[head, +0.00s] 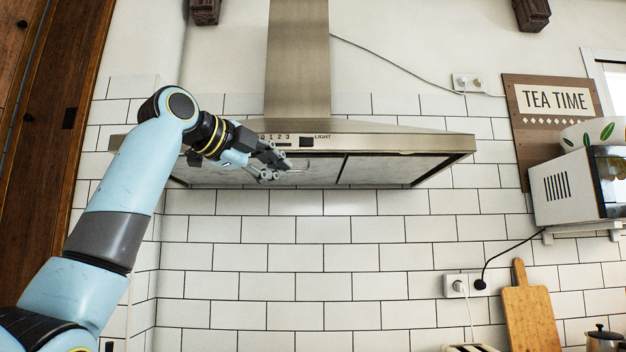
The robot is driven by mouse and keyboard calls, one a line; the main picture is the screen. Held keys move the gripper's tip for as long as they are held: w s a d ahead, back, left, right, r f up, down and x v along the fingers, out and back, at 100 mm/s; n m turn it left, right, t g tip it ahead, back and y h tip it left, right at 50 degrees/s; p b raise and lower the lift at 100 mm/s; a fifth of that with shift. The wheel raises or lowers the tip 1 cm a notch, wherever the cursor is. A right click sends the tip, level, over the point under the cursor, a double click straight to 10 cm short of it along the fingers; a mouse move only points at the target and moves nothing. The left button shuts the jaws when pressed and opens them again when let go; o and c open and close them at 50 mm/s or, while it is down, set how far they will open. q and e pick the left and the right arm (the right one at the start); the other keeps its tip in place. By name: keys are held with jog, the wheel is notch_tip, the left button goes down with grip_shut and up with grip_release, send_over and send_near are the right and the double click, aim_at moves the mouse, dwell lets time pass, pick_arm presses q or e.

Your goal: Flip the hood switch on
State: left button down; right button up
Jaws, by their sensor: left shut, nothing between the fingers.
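The range hood (400,139) is a metal canopy with a tall duct on the tiled wall. Its front strip carries the markings "0 1 2 3" and "LIGHT", with a small dark switch (306,142) beside the word LIGHT. My left gripper (283,172) is at the hood's front, just below and left of that dark switch. It is shut and empty. It covers part of the strip under the numbers, and I cannot tell whether it touches the hood. My right gripper is not in view.
A microwave (565,190) with a bowl (597,133) on top stands on a shelf at the right. A cutting board (530,318) leans on the wall below. A wooden door (40,150) is at the left.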

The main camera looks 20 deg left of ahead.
aim_at(300, 137)
pick_arm(q)
notch_tip(300, 137, up, 10)
jog(key=s+t, duration=0.1)
jog(key=s, duration=0.2)
jog(key=shift+a+f+m+t, duration=0.2)
jog(key=shift+f+m+t, duration=0.05)
jog(key=shift+m+t, duration=0.05)
jog(key=shift+w, duration=0.1)
jog(key=p+x, duration=0.2)
jog(key=x, duration=0.2)
jog(key=a+p+x, duration=0.1)
jog(key=p+x, duration=0.1)
jog(key=x, duration=0.2)
jog(key=w+a+p+x, duration=0.1)
jog(key=p+x, duration=0.1)
jog(key=x, duration=0.2)
jog(key=shift+w+a+r, duration=0.1)
jog(key=shift+w+a, duration=0.05)
jog(key=shift+w, duration=0.15)
